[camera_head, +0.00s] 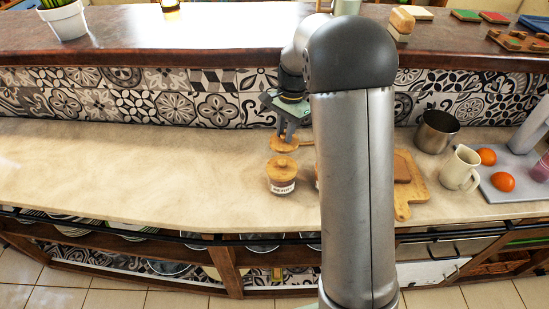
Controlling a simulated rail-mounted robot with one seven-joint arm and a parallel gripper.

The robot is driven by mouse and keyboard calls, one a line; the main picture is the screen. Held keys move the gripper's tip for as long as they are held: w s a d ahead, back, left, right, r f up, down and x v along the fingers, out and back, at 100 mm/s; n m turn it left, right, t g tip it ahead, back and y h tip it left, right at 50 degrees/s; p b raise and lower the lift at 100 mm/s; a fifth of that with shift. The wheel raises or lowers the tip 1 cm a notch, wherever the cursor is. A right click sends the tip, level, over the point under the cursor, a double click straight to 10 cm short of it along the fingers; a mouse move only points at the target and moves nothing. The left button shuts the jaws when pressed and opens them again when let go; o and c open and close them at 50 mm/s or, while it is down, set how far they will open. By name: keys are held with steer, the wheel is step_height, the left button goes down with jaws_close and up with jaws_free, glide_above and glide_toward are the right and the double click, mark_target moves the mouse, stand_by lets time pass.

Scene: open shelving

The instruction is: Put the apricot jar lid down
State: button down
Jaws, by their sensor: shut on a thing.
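My gripper (287,133) points down over the stone counter, behind a jar. It is shut on a round wooden lid (284,144), which is at or just above the counter; I cannot tell whether it touches. A glass jar (282,186) with a white label and dark contents stands upright in front, with its own wooden lid (282,166) on top. The label is too small to read for sure. Another jar seems to show partly at the left edge of my arm, which hides most of it.
Right of my arm are a wooden cutting board (411,190) with bread, a metal cup (436,131), a cream jug (460,168) and a grey board (505,186) with orange fruit. The counter (130,170) to the left is clear. A tiled wall and raised ledge (200,45) stand behind.

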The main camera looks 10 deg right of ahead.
step_height(320, 180, down, 9)
steer(key=shift+r+p, duration=0.1)
steer(key=shift+p, duration=0.35)
steer(key=shift+f, duration=0.2)
steer(key=c, duration=1.3)
jaws_free()
